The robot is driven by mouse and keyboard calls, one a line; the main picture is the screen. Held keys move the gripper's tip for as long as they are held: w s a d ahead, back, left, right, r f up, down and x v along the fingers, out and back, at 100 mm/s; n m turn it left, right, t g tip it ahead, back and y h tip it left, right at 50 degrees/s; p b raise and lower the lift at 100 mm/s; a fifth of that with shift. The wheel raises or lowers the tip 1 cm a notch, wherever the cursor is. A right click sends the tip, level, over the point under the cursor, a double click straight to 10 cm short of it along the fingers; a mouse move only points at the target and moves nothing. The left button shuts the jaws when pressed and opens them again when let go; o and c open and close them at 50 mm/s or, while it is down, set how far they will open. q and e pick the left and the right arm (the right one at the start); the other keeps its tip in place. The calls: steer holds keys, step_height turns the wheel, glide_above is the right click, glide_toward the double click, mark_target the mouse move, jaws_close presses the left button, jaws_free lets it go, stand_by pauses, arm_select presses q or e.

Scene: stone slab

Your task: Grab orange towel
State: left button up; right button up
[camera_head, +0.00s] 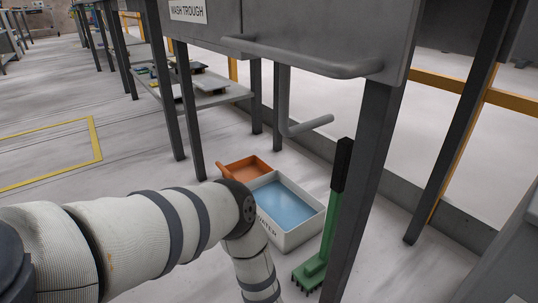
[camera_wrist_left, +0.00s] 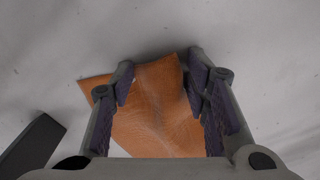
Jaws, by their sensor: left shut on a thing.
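The orange towel (camera_wrist_left: 152,120) shows in the left wrist view, creased and bunched between the fingers of my left gripper (camera_wrist_left: 161,66). The two fingers press in on it from either side, and its cloth spreads out below and to the left of them. The gripper is shut on the towel. Pale floor shows around it. In the head view my left arm comes in from the left and bends down past the bottom edge, so its gripper and the towel are out of that view. My right gripper is in neither view.
A white bin of blue water (camera_head: 285,203) stands on the floor beside an open orange container (camera_head: 247,168). A green brush with a black handle (camera_head: 328,225) stands to its right. The wash trough (camera_head: 310,62) and its dark legs overhang them. Floor at left is clear.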

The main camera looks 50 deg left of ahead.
arm_select(q)
steer(key=shift+o, duration=0.4)
steer(key=shift+s+a+f, duration=0.2)
steer(key=shift+s+a, duration=0.2)
steer(key=shift+s, duration=0.15)
steer(key=r+p, duration=0.3)
steer(key=r, duration=0.1)
steer(key=shift+w+r+p, duration=0.15)
steer(key=shift+w+p, duration=0.05)
steer(key=shift+p, duration=0.15)
steer(key=c, duration=0.7)
step_height(320, 180, up, 8)
steer(key=p, duration=0.4)
steer(key=shift+w+d, duration=0.1)
steer(key=shift+d, duration=0.05)
jaws_close()
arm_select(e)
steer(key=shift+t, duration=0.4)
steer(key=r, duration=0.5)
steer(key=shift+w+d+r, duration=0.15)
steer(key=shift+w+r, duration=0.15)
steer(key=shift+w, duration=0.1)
arm_select(q)
step_height(320, 180, up, 18)
steer(key=p, duration=0.9)
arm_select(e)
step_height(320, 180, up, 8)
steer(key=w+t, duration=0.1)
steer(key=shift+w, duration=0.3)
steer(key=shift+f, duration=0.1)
